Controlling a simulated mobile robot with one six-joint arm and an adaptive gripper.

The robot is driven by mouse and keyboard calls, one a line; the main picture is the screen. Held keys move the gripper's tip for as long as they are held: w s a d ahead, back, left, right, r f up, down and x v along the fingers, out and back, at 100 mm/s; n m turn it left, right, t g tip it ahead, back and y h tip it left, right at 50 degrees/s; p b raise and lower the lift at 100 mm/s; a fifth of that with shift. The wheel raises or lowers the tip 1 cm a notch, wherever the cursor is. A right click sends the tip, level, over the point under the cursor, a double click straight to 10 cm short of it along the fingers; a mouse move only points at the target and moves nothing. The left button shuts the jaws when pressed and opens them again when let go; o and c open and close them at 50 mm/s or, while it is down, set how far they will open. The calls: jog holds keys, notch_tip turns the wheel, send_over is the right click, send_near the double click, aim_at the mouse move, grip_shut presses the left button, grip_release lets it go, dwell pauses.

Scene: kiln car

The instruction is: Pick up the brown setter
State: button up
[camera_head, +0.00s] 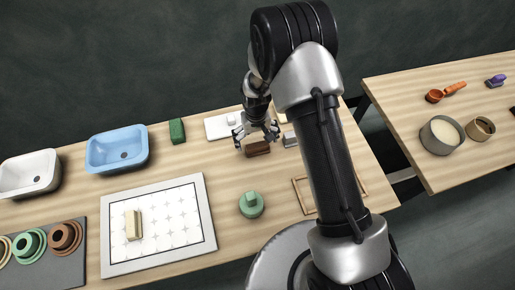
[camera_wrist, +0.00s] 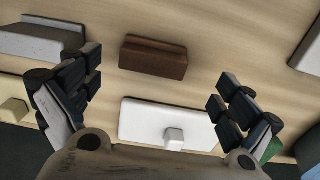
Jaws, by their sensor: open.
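The brown setter (camera_head: 258,149) is a small dark brown block with a raised ledge, lying on the wooden table below my gripper in the head view. In the wrist view the brown setter (camera_wrist: 153,57) lies ahead of and between the two fingers, apart from both. My gripper (camera_head: 256,131) is open and empty, its fingers spread wide above the table. Both fingers of my gripper (camera_wrist: 160,95) show in the wrist view. My arm hides part of the table to the right in the head view.
A white slab with a knob (camera_wrist: 140,123) lies close by the setter, and a grey block (camera_wrist: 42,40) is beside it. A green block (camera_head: 177,131), a blue basin (camera_head: 118,137), a green round piece (camera_head: 251,204) and a tiled board (camera_head: 203,250) share the table.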

aim_at(258, 147)
jog(key=shift+w+d+f+b, duration=0.1)
jog(key=shift+f+b, duration=0.1)
jog(key=shift+f, duration=0.85)
jog(key=shift+s+d+f+b, duration=0.1)
jog(key=shift+d+f+b, duration=0.1)
jog(key=shift+f, duration=0.8)
jog(key=shift+w+d+f+b, duration=0.1)
jog(key=shift+f+b, duration=0.1)
jog(key=shift+f, duration=0.85)
jog(key=c, duration=1.2)
